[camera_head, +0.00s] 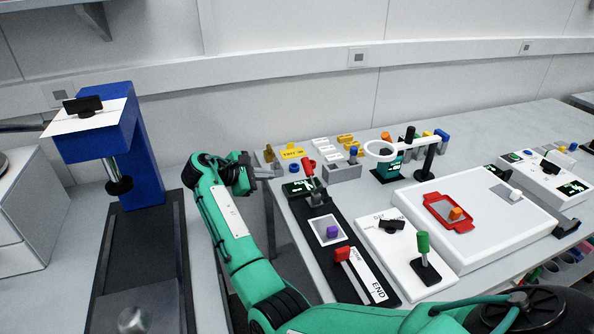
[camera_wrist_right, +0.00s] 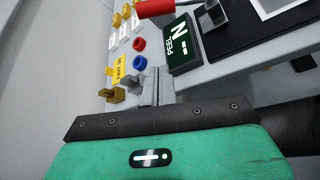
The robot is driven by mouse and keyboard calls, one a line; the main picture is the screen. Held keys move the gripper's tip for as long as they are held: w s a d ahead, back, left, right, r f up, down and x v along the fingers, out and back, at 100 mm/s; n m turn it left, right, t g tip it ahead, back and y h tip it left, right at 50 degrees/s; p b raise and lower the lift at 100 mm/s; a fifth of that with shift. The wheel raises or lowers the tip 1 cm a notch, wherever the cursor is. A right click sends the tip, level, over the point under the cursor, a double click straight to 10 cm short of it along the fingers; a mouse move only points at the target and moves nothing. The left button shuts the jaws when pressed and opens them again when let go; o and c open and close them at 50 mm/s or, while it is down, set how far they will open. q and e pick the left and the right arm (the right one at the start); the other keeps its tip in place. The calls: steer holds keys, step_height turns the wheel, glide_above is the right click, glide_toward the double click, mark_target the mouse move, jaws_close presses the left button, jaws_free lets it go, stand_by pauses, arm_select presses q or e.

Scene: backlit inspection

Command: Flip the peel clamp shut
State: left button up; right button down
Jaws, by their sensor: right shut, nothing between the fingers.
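The peel station is a long black board (camera_head: 318,208) on the table, with a small "PEEL N" display (camera_head: 298,188) at its far end. A red-handled lever (camera_head: 308,168), which looks like the peel clamp, stands tilted up beside the display. Its red grip (camera_wrist_right: 155,8) also shows at the top of the right wrist view, above the display (camera_wrist_right: 180,45). My right gripper (camera_head: 279,172) is shut and empty, just left of the red lever and apart from it. Its fingers (camera_wrist_right: 157,88) point toward the table's edge. My left gripper is not in view.
Brass and grey parts, a yellow label block (camera_head: 292,149) and a blue ring (camera_head: 294,167) lie near my fingers. A purple block (camera_head: 332,232) and a second red handle (camera_head: 342,254) sit along the board. A ring magnifier (camera_head: 381,150) stands behind.

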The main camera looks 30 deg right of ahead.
mark_target(293, 184)
steer(key=shift+d, duration=0.1)
steer(key=p+x, duration=0.1)
steer(key=x, duration=0.9)
steer(key=shift+r, duration=0.1)
steer(key=shift+s+r+p, duration=0.25)
steer(key=shift+s+r, duration=0.1)
steer(key=shift+r, duration=0.2)
steer(key=shift+s+r+p, duration=0.25)
steer(key=shift+s+r, duration=0.05)
steer(key=shift+r, duration=0.25)
steer(key=shift+s+r, duration=0.4)
steer(key=shift+r, duration=0.05)
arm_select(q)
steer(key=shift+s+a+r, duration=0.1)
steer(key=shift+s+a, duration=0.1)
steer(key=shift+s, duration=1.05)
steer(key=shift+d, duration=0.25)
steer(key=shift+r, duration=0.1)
arm_select(e)
steer(key=shift+d, duration=0.2)
